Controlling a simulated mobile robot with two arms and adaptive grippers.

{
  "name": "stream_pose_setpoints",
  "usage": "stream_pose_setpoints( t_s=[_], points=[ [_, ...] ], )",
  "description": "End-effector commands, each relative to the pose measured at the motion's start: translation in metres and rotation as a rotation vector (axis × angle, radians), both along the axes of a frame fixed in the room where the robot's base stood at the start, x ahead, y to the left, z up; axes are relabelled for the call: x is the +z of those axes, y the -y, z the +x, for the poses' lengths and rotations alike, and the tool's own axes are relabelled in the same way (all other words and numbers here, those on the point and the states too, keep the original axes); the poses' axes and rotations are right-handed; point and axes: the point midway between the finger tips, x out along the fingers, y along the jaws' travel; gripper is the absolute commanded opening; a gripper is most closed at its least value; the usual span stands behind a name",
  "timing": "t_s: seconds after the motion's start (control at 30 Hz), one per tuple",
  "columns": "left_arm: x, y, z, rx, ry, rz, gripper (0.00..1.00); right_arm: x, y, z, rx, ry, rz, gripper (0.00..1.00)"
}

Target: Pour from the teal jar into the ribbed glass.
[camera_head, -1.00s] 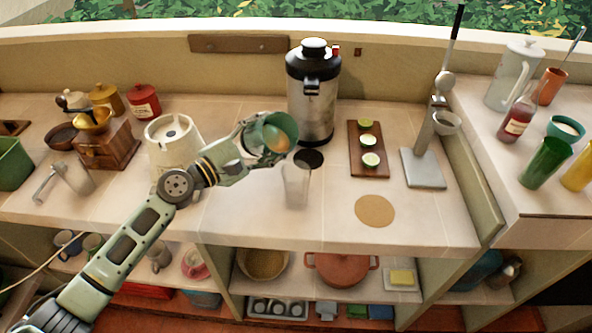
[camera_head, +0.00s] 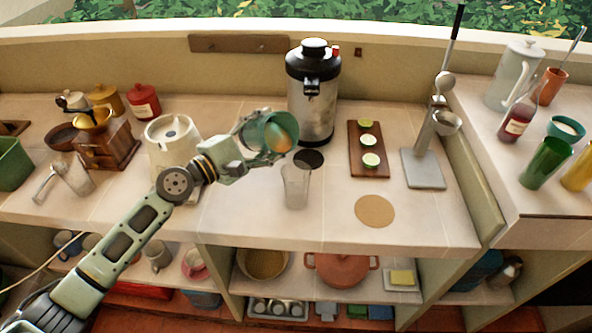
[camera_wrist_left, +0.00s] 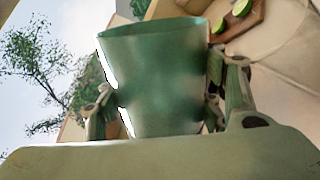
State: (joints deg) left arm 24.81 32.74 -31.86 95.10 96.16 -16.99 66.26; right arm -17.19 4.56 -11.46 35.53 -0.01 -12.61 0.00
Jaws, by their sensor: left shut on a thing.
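The teal jar (camera_head: 259,128) is in my left gripper (camera_head: 245,143), tilted with its open mouth toward the right. Something orange-brown shows inside the mouth in the head view. The left wrist view shows the jar (camera_wrist_left: 158,80) between the two fingers of the gripper (camera_wrist_left: 165,108), which are shut on its sides. The ribbed glass (camera_head: 296,188) is clear and stands upright on the counter, below and to the right of the jar's mouth. The jar is apart from the glass. I cannot make out any stream between them. My right gripper is not in view.
A steel urn (camera_head: 313,95) with a black top stands behind the glass, with a dark disc (camera_head: 308,159) before it. A board (camera_head: 356,139) with lime halves lies to the right. A cream juicer (camera_head: 172,150) stands left, near my arm. A cork coaster (camera_head: 374,211) lies front right.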

Motion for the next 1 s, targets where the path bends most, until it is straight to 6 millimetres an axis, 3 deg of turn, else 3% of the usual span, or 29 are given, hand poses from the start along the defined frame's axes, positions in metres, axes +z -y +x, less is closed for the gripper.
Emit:
stream_pose_setpoints(
  t_s=[1.0],
  points=[
    [0.0064, 0.0008, -0.0007, 0.001, 0.091, 0.089, 0.21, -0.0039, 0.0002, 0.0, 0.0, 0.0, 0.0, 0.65]
  ],
)
